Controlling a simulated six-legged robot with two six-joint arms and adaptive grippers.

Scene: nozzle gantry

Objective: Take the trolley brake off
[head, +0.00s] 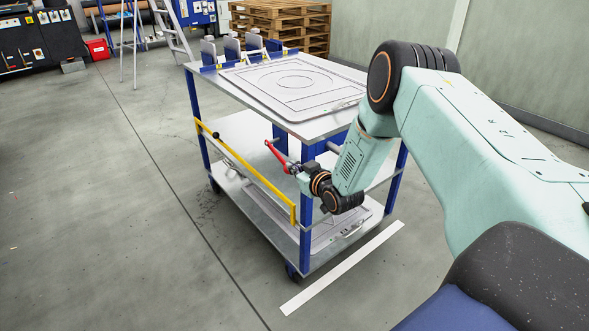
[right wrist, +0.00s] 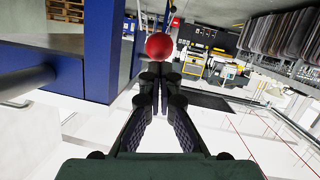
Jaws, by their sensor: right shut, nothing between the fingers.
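The trolley (head: 306,129) stands in the middle of the head view, with blue posts and silver shelves. A red brake lever (head: 279,156) slants at its near side, below the top shelf. My right gripper (head: 294,168) is at the lever's lower right end in the head view; whether they touch cannot be told there. In the right wrist view a red ball knob (right wrist: 159,46) shows just beyond the fingertips of my right gripper (right wrist: 158,82). Its fingers are shut with nothing between them. My left gripper is not in view.
A yellow bar (head: 244,172) runs along the trolley's left side. Flat metal panels (head: 290,83) lie on its shelves. A white strip (head: 343,267) marks the floor at right. Pallets (head: 285,22) and a ladder (head: 172,30) stand behind. The floor at left is clear.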

